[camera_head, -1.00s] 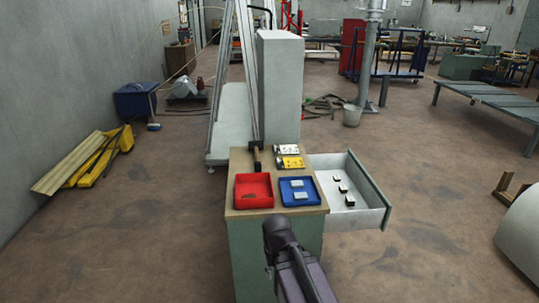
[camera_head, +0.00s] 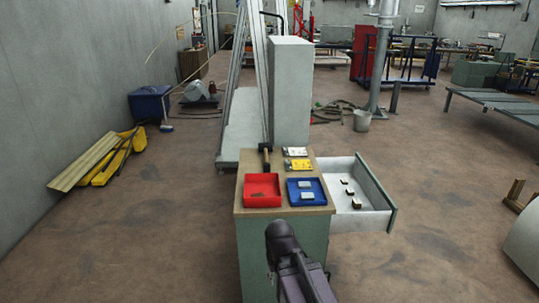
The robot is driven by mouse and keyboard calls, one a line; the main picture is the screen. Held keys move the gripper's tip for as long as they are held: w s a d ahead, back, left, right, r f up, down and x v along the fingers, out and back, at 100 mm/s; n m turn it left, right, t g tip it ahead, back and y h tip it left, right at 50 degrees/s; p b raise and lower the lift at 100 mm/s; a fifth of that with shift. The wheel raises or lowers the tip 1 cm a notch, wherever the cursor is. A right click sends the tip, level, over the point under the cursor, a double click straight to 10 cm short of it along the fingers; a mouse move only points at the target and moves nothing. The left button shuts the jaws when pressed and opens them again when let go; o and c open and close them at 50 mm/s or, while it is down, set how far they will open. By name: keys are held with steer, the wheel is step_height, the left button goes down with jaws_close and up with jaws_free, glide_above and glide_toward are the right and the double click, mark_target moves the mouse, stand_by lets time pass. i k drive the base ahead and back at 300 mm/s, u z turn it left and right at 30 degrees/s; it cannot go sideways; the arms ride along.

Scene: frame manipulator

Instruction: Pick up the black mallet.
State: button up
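The black mallet (camera_head: 266,158) is small at the back left of the cabinet top, behind the red tray. It seems to stand or lean there, close to the frame's uprights; its exact pose is too small to tell. My arm (camera_head: 285,250) rises from the bottom of the picture in front of the cabinet. My gripper's fingers cannot be made out, and nothing shows that it touches the mallet.
A red tray (camera_head: 247,189) and a blue tray (camera_head: 318,202) with light blocks sit on the cabinet top (camera_head: 242,207). Yellow and white items lie behind the blue tray. An open drawer (camera_head: 376,218) juts out right. A grey column (camera_head: 290,95) stands behind.

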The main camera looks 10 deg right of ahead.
mark_target(264, 147)
steer(key=u, duration=0.1)
steer(key=i, duration=0.95)
steer(key=z, duration=0.1)
